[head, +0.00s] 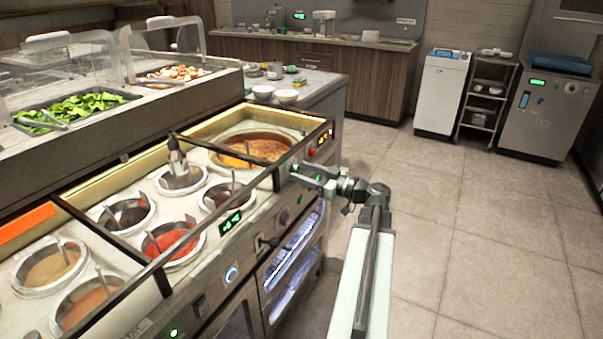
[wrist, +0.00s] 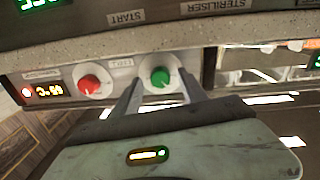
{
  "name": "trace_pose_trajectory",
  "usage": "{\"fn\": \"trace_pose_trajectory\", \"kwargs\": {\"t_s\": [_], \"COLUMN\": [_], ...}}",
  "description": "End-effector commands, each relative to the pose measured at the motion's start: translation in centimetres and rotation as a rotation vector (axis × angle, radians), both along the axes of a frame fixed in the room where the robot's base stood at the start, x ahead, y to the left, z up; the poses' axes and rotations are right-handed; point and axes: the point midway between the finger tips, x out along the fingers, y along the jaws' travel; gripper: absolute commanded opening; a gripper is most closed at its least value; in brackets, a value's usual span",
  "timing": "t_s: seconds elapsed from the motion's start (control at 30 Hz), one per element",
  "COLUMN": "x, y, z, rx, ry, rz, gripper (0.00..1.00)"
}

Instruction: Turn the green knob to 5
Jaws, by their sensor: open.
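The green knob (wrist: 160,77) sits on the light front panel in the wrist view, with a small pale pointer mark on it; the number it points at is too small to read. My gripper (wrist: 162,84) is open, with one finger on each side of the green knob. Whether the fingers touch it I cannot tell. In the head view my gripper (head: 300,172) reaches the front of the sauce counter (head: 150,262), and the green knob is hard to make out there.
A red knob (wrist: 89,84) and a lit display (wrist: 50,90) are left of the green knob. Panels labelled START and STERILISER are above. Sauce wells (head: 172,243) fill the counter top. The tiled floor (head: 470,240) at right is clear.

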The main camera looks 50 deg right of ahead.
Motion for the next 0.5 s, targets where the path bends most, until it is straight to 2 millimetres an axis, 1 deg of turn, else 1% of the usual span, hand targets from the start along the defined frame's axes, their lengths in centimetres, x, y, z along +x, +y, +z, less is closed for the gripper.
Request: {"fn": "trace_pose_trajectory", "kwargs": {"t_s": [0.1, 0.3, 0.33, 0.37, 0.4, 0.5], "x": [0.58, 0.63, 0.63, 0.63, 0.62, 0.66], "y": [0.15, 0.18, 0.18, 0.18, 0.19, 0.27], "z": [0.0, -0.01, -0.01, -0.01, -0.01, 0.0], "rx": [0.0, 0.0, 0.0, 0.0, 0.0, 0.0], "ry": [0.0, 0.0, 0.0, 0.0, 0.0, 0.0], "rz": [0.001, 0.001, 0.001, 0.001, 0.001, 0.002], "gripper": [0.5, 0.5, 0.44, 0.36, 0.25, 0.0]}}
